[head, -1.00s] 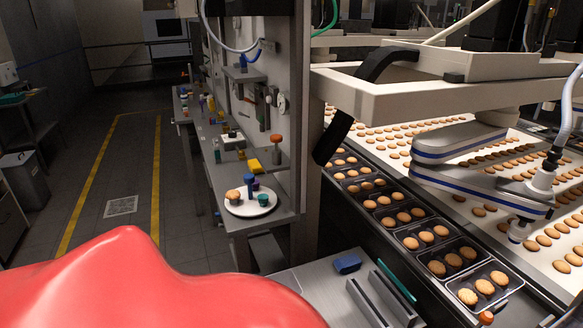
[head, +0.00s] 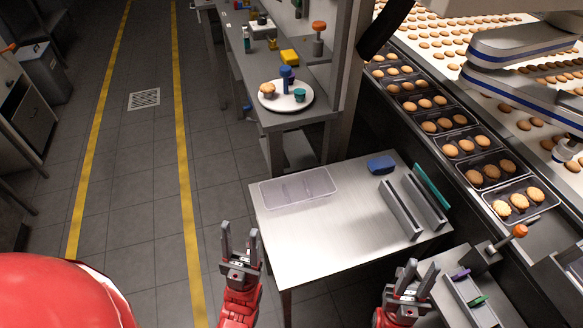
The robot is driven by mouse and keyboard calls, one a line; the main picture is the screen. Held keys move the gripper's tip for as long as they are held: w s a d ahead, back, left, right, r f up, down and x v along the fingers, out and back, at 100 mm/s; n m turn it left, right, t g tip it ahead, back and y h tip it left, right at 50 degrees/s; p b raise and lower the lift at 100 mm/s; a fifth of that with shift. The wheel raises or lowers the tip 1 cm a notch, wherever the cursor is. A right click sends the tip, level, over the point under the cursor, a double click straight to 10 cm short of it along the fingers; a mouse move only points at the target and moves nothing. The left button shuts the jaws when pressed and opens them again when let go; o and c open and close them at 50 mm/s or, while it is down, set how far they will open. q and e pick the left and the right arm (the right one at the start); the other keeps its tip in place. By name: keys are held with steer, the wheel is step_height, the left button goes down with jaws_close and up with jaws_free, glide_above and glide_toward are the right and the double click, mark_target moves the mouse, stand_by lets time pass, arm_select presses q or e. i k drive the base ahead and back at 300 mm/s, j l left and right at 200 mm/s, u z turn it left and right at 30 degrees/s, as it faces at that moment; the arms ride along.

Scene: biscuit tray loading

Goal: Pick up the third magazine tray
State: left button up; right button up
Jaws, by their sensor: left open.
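A clear, empty, shallow tray (head: 297,188) lies on the left part of the metal side table. It is the only loose tray I see; I cannot tell whether it is the third magazine tray. My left gripper (head: 240,230) is open and empty, off the table's left front corner, below the clear tray in the picture. My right gripper (head: 420,267) is at the bottom right, its fingers apart with nothing between them. It is near a metal rack (head: 470,297) with a purple and a green clip, whose lower part is cut off.
A row of black trays with biscuits (head: 519,205) runs along the right beside the conveyor. A plate (head: 285,97) stands on the bench behind.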

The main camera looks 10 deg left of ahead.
mark_target(284, 192)
steer(key=u, duration=0.25)
steer(key=i+j+z, duration=0.15)
steer(key=j, duration=0.35)
steer(key=i+j+z, duration=0.1)
steer(key=j, duration=0.45)
steer(key=i+j+z, duration=0.15)
steer(key=j, duration=0.4)
steer(key=j+z, duration=0.1)
steer(key=j, duration=0.4)
